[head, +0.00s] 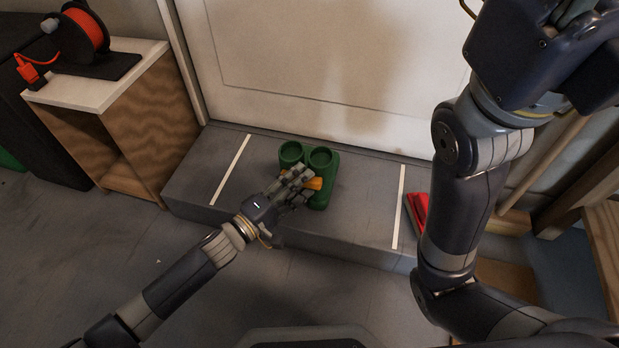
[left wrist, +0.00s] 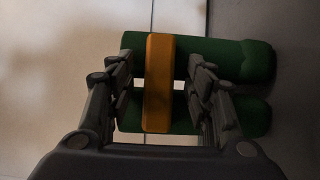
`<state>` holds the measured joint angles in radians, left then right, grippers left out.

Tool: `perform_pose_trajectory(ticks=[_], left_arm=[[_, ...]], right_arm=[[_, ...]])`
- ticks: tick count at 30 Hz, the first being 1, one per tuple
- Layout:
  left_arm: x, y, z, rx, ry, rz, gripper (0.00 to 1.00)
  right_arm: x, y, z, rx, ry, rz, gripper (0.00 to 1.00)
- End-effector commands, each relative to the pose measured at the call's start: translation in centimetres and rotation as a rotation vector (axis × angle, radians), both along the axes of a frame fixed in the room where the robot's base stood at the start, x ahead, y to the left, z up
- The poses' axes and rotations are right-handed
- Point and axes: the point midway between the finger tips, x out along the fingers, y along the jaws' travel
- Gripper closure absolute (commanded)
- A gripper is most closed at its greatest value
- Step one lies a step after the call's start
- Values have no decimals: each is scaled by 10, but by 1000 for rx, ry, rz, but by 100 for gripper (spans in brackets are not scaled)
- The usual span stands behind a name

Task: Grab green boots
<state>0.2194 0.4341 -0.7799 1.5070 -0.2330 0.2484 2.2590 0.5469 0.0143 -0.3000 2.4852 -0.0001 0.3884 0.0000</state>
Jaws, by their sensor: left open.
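My left gripper (head: 306,178) is open at the boots. Its two finger sets stand on either side of the orange band, with a gap to it on each side. The fingers hide part of the boots. My right gripper is only partly in view at the top right, its fingertips cut off.
A red object (head: 417,212) lies at the step's right end, beside a white line. A wooden shelf (head: 150,125) with a red cable reel (head: 78,35) stands at the left. The step is clear on both sides of the boots.

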Motion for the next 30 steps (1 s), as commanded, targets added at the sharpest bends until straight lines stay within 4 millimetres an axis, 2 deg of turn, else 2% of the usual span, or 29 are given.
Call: perform_pose_trajectory(ticks=[6,8,12,13,30], left_arm=[[0,0,1,0,0,0,52],[0,0,1,0,0,0,63],[0,0,0,0,0,0,95],[0,0,0,0,0,0,100],[1,-1,8,-5,-8,-2,100]], right_arm=[[0,0,1,0,0,0,56],[0,0,1,0,0,0,56],[0,0,1,0,0,0,56],[0,0,1,0,0,0,56],[0,0,4,1,-2,2,56]])
